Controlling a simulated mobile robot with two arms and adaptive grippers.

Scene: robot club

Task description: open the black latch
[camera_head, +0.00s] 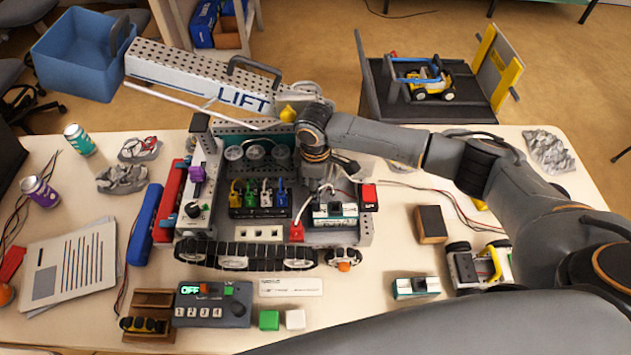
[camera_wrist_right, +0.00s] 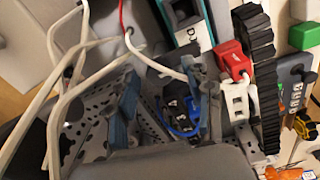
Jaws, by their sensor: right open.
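The tracked robot (camera_head: 212,250) lies on the table with its chassis open. My right gripper (camera_head: 318,190) reaches down into the chassis, beside the white and teal battery (camera_head: 335,216). In the right wrist view my right gripper (camera_wrist_right: 160,100) is open, its two fingers apart, with nothing held between them. A black connector block (camera_head: 262,212) with coloured plugs is to the left of the gripper. In the wrist view the battery (camera_wrist_right: 187,20) is above the fingers. I cannot single out the black latch with certainty; my gripper and arm cover part of the chassis. My left gripper is not in view.
White wires (camera_wrist_right: 75,70) run close to the fingers in the wrist view. A red connector (camera_wrist_right: 233,58) is near the battery. The LIFT arm (camera_head: 200,78) extends over the back left. A control box (camera_head: 213,304) and a second battery (camera_head: 416,287) lie in front.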

